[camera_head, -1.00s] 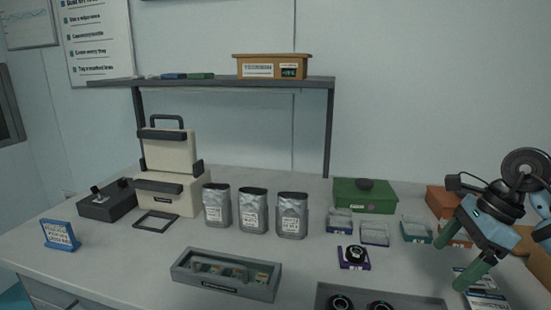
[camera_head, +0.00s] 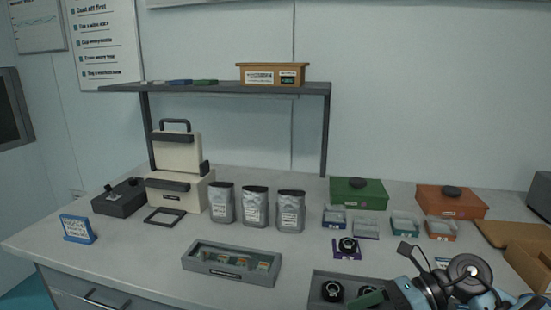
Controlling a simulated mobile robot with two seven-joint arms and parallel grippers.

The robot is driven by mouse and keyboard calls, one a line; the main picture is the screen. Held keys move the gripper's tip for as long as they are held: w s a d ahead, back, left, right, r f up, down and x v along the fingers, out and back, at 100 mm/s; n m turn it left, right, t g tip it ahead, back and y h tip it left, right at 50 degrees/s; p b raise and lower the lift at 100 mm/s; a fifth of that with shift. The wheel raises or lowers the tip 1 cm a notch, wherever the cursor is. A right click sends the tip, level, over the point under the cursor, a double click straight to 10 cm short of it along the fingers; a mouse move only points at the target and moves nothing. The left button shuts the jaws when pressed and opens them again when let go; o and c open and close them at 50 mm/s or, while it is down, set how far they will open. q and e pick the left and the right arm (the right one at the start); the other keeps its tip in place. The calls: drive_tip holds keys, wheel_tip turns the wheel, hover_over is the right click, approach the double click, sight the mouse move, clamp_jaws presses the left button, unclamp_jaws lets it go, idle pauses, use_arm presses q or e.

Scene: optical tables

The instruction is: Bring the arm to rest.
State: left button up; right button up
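My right arm reaches in at the bottom right corner. Its gripper (camera_head: 372,298) is low in the picture, in front of the grey tray (camera_head: 318,291) with round black-rimmed parts (camera_head: 332,291). One green fingertip shows clearly; the rest of the fingers is hidden or cut off by the bottom edge, so I cannot tell how far apart they are. No held object shows. My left gripper is out of view.
Three silver pouches (camera_head: 255,206) stand mid-table. A grey box with small parts (camera_head: 231,264) lies in front. A green box (camera_head: 358,193) and an orange box (camera_head: 451,201) stand behind small open trays (camera_head: 366,228). A shelf (camera_head: 232,88) spans the back.

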drive_tip(key=s+a+m+t+y+p, duration=0.2)
drive_tip(key=s+a+m+t+y, duration=0.4)
drive_tip(key=m, duration=0.6)
drive_tip(key=s+d+f+m+t+h+p, duration=0.2)
drive_tip(key=s+d+f+m+t+h, duration=0.4)
drive_tip(key=m, duration=0.7)
drive_tip(key=s+d+f+m+t+h+p, duration=0.15)
drive_tip(key=f+m+t+h, duration=0.25)
drive_tip(key=f+m+h, duration=0.55)
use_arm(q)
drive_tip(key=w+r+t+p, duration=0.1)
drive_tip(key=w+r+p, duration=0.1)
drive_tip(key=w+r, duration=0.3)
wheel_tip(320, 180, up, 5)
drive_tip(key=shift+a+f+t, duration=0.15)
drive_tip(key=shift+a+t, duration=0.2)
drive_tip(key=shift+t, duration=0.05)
use_arm(e)
drive_tip(key=s+d+f+m+g, duration=0.1)
drive_tip(key=s+f+m+g, duration=0.2)
drive_tip(key=s+m, duration=0.3)
drive_tip(key=s+d+f+m+g+h, duration=0.1)
drive_tip(key=s+f+m+g, duration=0.3)
drive_tip(key=s, duration=0.9)
drive_tip(key=shift+s+d+f+m, duration=0.35)
drive_tip(key=shift+f+m, duration=0.25)
drive_tip(key=shift+m, duration=0.45)
drive_tip(key=shift+h, duration=0.25)
